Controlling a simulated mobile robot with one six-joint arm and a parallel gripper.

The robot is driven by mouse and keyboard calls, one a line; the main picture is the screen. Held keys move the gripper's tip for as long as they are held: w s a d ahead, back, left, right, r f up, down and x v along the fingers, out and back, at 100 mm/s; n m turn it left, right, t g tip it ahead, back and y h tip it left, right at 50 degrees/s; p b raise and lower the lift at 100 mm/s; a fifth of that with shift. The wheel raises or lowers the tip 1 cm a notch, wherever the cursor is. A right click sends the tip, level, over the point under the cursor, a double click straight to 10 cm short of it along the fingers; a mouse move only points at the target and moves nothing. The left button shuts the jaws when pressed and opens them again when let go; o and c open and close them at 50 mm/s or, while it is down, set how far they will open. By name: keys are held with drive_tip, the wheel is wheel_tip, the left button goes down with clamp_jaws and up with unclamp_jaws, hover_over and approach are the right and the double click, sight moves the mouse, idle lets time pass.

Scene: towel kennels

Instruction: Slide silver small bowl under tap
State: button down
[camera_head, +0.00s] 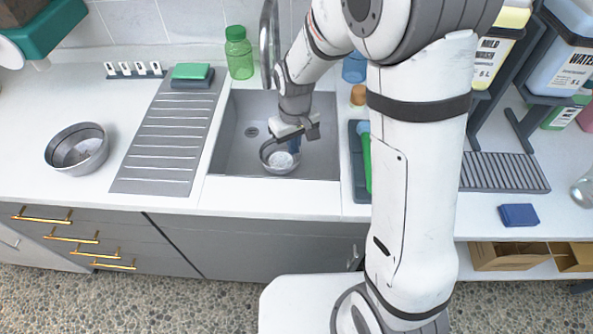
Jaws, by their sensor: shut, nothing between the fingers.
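The small silver bowl (280,163) stands upright in the grey sink (232,150), near its front edge. My gripper (294,147) points down at the bowl's right rear side, with its fingertips at or just inside the rim. It looks shut with nothing held; I cannot tell whether it touches the bowl. The tap (268,42) is a tall curved metal pipe at the back of the sink, left of my arm; my arm may hide part of it. The drain (251,132) shows behind and left of the bowl.
A larger silver bowl (77,150) stands on the left counter. A ribbed drainboard (160,145) with a green-topped sponge (191,72) lies left of the sink. A green bottle (239,53) stands behind it. A grey tray (360,180) holding a green item is on the right.

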sight(287, 160)
drive_tip(key=f, duration=0.3)
drive_tip(key=f+n, duration=0.1)
drive_tip(key=f, duration=0.2)
drive_tip(key=f+n, duration=0.1)
drive_tip(key=f, duration=0.2)
drive_tip(key=shift+s+d+f, duration=0.2)
drive_tip(key=shift+d+f, duration=0.05)
drive_tip(key=shift+f, duration=0.1)
drive_tip(key=shift+w, duration=0.1)
drive_tip(key=w+a, duration=0.2)
drive_tip(key=shift+w+a, duration=0.25)
drive_tip(key=shift+w, duration=0.15)
